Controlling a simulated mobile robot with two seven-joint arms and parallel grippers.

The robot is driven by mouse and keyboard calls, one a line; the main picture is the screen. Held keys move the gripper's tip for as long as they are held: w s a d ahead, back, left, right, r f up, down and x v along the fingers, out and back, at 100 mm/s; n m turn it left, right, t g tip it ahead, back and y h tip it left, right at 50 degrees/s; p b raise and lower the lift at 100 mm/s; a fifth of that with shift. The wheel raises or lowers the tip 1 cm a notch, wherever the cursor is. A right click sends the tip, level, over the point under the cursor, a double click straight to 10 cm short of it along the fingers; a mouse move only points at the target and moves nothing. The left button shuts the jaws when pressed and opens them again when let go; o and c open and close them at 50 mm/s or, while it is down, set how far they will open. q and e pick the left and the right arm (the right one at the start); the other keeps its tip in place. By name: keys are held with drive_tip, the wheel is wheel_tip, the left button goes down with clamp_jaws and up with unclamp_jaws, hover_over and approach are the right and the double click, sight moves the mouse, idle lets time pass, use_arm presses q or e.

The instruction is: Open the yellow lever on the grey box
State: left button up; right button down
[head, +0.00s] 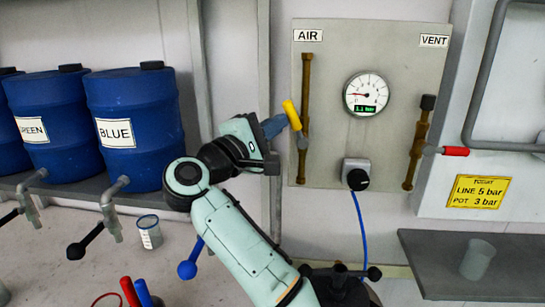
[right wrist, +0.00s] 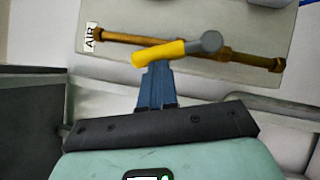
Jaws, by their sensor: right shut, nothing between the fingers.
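The yellow lever (head: 292,115) sits on the brass AIR pipe (head: 306,75) on the grey box (head: 400,60). It angles up and left from its grey valve hub (head: 302,141), out of line with the pipe. It also shows in the right wrist view (right wrist: 160,53), lying across the top of my fingers. My right gripper (head: 272,126) is just left of the lever, with its blue fingers (right wrist: 154,78) shut and empty. The fingertips are at or very near the lever's underside; I cannot tell if they touch. My left gripper is not in view.
A gauge (head: 366,94), a red lever (head: 455,151) on the VENT pipe and a black knob (head: 358,179) with a blue hose are to the right. Blue drums (head: 135,110) stand at left. A cup (head: 148,231) stands below them; another cup (head: 477,260) is on the right shelf.

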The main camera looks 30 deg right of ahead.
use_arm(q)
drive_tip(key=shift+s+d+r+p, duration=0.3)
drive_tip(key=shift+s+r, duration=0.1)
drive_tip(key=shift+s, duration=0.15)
use_arm(e)
drive_tip(key=shift+s+d+r+m, duration=0.15)
drive_tip(key=shift+d+r+m, duration=0.1)
drive_tip(key=shift+m, duration=0.35)
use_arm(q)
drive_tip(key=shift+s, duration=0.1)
use_arm(e)
drive_tip(key=shift+g, duration=0.3)
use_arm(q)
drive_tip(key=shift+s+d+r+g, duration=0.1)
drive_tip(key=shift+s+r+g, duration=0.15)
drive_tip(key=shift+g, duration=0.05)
use_arm(e)
drive_tip(key=shift+s+d+r, duration=0.2)
drive_tip(key=shift+d+r, duration=0.05)
drive_tip(key=shift+r, duration=0.05)
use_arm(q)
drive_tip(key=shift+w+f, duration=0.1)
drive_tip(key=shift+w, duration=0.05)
use_arm(e)
drive_tip(key=shift+s+d+r, duration=0.35)
drive_tip(key=shift+d, duration=0.1)
